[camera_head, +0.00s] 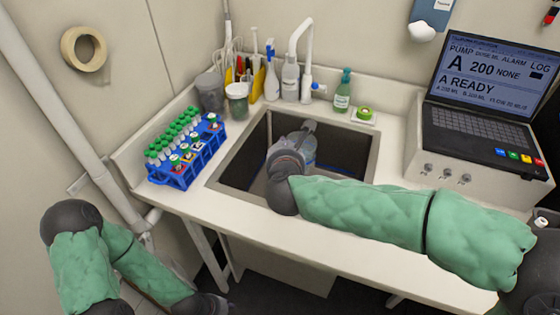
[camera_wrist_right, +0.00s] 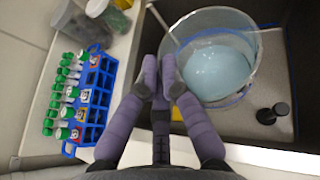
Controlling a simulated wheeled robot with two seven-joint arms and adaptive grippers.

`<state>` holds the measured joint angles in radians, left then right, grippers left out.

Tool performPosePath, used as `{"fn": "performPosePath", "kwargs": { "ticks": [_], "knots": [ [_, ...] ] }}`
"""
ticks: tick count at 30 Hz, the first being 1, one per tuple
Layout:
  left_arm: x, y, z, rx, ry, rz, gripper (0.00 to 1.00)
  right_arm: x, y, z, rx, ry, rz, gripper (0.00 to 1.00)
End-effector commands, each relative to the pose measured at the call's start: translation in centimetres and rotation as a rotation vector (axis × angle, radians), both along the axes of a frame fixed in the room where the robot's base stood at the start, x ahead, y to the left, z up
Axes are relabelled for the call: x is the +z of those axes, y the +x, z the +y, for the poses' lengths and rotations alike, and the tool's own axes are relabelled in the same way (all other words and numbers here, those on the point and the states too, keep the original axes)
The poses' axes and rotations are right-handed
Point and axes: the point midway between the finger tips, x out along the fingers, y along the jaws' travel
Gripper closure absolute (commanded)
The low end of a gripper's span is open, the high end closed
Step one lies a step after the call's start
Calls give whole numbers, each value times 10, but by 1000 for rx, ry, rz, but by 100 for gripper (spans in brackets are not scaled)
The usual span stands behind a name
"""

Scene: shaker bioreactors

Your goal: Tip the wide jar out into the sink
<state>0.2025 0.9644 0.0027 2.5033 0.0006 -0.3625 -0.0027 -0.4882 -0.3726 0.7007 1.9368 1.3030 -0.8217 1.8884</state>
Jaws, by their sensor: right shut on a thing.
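The wide jar (camera_wrist_right: 246,66) is clear, with pale blue liquid (camera_wrist_right: 217,72) inside. In the right wrist view its round open mouth faces the camera. My right gripper (camera_wrist_right: 160,78) is shut on the jar's near-left wall. In the head view the jar (camera_head: 309,151) shows partly behind my right gripper (camera_head: 305,130), over the sink (camera_head: 235,165). The sink is a dark rectangular basin in the white counter; its drain post (camera_wrist_right: 272,113) shows in the wrist view. I see no liquid pouring. My left arm is low at the left, its fingers out of sight.
A blue rack (camera_head: 183,176) of green-capped tubes stands left of the sink. Tubs (camera_head: 237,108), bottles (camera_head: 290,80) and the white tap (camera_head: 305,60) line the back. A green soap bottle (camera_head: 343,92) stands behind the sink's right corner. A pump console (camera_head: 465,150) is at right.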

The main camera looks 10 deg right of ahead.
Motion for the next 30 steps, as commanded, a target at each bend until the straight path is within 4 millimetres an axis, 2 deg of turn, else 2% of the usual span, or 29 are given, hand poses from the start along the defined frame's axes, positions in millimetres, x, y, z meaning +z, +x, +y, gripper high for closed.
{"fn": "performPosePath", "kwargs": {
  "ticks": [1,3,11,30],
  "knots": [
    [-12,0,0,0,0,0,60,-2,-2,3,10,4,-5,100],
    [-18,0,0,0,0,-1,60,0,-4,7,20,8,-4,100],
    [-22,0,0,0,0,-1,60,5,-4,9,32,11,0,100],
    [-21,0,0,0,0,-1,60,5,55,-12,31,10,0,100]
  ]
}}
